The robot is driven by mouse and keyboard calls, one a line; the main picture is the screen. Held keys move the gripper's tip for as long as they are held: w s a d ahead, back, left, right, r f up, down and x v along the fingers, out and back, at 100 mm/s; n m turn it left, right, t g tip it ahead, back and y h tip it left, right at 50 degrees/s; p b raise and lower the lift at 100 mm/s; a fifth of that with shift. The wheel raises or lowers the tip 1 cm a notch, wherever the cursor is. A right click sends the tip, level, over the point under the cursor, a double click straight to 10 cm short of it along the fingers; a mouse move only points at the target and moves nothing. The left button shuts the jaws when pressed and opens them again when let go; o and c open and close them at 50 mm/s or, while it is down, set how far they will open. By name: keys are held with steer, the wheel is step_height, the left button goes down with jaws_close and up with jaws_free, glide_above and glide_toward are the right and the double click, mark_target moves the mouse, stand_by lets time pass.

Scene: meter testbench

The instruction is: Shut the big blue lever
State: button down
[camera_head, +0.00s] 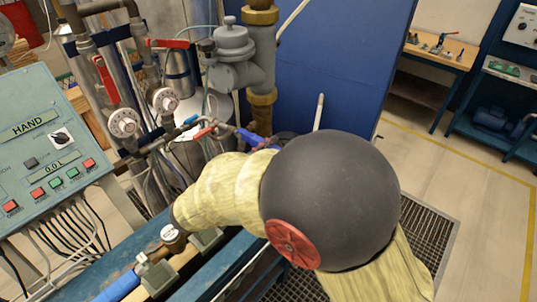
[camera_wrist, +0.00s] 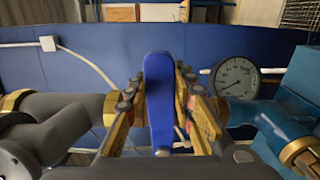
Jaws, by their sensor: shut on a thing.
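The big blue lever (camera_wrist: 159,100) stands lengthwise in the middle of the wrist view, between the two fingers of my gripper (camera_wrist: 161,105). The fingers have yellowish inner pads and close in on the lever from both sides. The lever's lower end and its valve body are partly hidden by my gripper. In the head view my arm reaches left across the bench, and the gripper's fingers cannot be made out. A small blue handle (camera_head: 252,139) shows behind my arm there, but I cannot tell whether it is the same lever.
A round gauge (camera_wrist: 235,78) and a blue pipe (camera_wrist: 299,92) are right of the gripper. A grey pipe (camera_wrist: 75,107) is at left. In the head view, a control panel (camera_head: 50,150) and red-handled valves (camera_head: 106,80) stand left. Open floor (camera_head: 480,195) lies right.

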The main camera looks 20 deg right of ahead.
steer(key=shift+f+m+b, duration=0.4)
steer(key=shift+f+b, duration=0.1)
steer(key=shift+b, duration=0.15)
steer(key=c, duration=1.5)
jaws_free()
steer(key=shift+a+r, duration=0.1)
steer(key=v, duration=1.2)
